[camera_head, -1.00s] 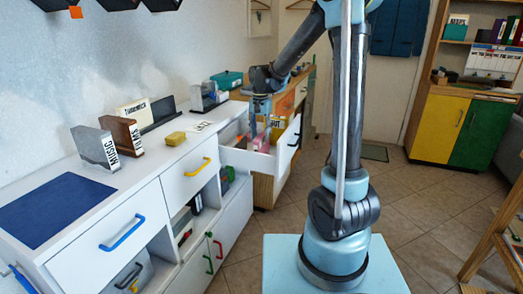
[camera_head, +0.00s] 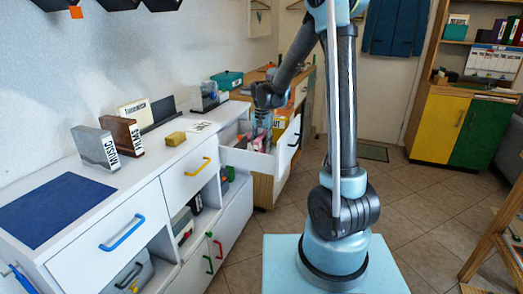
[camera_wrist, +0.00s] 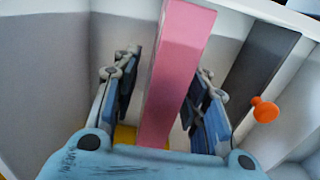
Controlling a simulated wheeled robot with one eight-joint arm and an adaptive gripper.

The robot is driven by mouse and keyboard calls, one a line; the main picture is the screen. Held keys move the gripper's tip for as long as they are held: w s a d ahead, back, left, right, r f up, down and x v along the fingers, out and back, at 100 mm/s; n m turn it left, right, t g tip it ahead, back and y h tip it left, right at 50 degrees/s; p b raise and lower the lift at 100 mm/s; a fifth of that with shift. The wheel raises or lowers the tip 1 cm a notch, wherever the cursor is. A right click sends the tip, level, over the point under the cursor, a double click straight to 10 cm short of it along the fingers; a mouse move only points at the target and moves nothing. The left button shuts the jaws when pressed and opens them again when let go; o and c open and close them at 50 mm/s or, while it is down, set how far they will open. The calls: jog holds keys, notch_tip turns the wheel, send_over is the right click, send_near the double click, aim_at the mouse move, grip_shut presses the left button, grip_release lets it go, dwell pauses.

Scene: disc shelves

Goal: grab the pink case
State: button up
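The pink case (camera_wrist: 177,70) stands on edge in the open white drawer and runs up the middle of the wrist view. My gripper (camera_wrist: 170,92) is open, with one finger on each side of the case. The lower end of the case is hidden behind the gripper body. In the head view my gripper (camera_head: 264,130) reaches down into the drawer (camera_head: 240,160), and only a little of the pink case shows there.
A dark grey case (camera_wrist: 262,70) stands right of the pink one, with an orange knob (camera_wrist: 264,110) nearby. A yellow thing (camera_wrist: 125,134) lies under the gripper. The drawer walls are close around. The counter holds a yellow block (camera_head: 175,139) and several upright cases.

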grip_shut()
jog(key=shift+r, duration=0.1)
